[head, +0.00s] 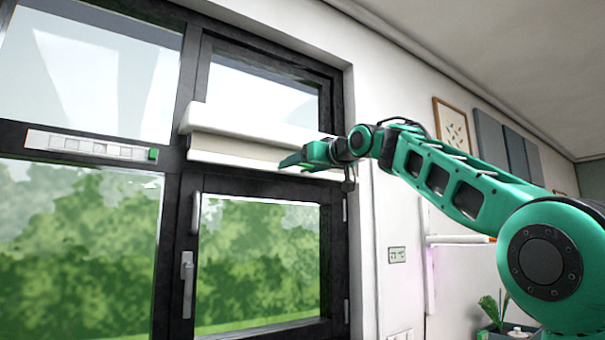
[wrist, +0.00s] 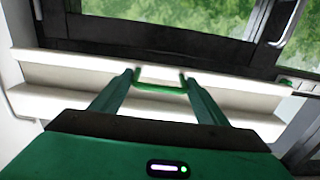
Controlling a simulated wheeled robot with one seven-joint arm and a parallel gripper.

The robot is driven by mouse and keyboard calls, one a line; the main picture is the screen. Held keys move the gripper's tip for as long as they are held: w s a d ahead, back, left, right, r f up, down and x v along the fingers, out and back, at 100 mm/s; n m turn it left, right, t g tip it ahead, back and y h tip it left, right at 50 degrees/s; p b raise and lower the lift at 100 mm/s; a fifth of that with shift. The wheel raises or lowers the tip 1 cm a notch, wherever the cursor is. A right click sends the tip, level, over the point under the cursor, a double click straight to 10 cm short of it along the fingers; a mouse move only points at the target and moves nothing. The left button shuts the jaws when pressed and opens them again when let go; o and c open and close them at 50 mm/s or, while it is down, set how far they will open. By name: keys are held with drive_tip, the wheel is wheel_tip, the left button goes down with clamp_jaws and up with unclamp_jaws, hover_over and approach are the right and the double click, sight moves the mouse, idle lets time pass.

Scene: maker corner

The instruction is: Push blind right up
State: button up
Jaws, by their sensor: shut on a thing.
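The right blind (head: 235,150) is a white blind, bunched up under its white top casing at the bar above the lower right window. It also shows in the wrist view (wrist: 60,75) as pale bands, with the window glass beyond its edge. A green handle (wrist: 160,89) sits on the blind's edge. My gripper (head: 290,160) reaches in from the right at the right part of the blind. In the wrist view my gripper's fingers (wrist: 158,77) are at the two sides of the green handle, shut on it. The exact finger contact is small in the picture.
The wall to the right carries a frame and panels (head: 495,140).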

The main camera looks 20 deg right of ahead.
wheel_tip(320, 180, up, 4)
drive_tip(key=shift+r, duration=0.1)
drive_tip(key=shift+d+r, duration=0.1)
drive_tip(key=shift+r, duration=0.15)
drive_tip(key=shift+r, duration=0.1)
drive_tip(key=o, duration=1.1)
drive_tip(key=shift+o, duration=0.2)
drive_tip(key=shift+s, duration=0.2)
drive_tip(key=v, duration=1)
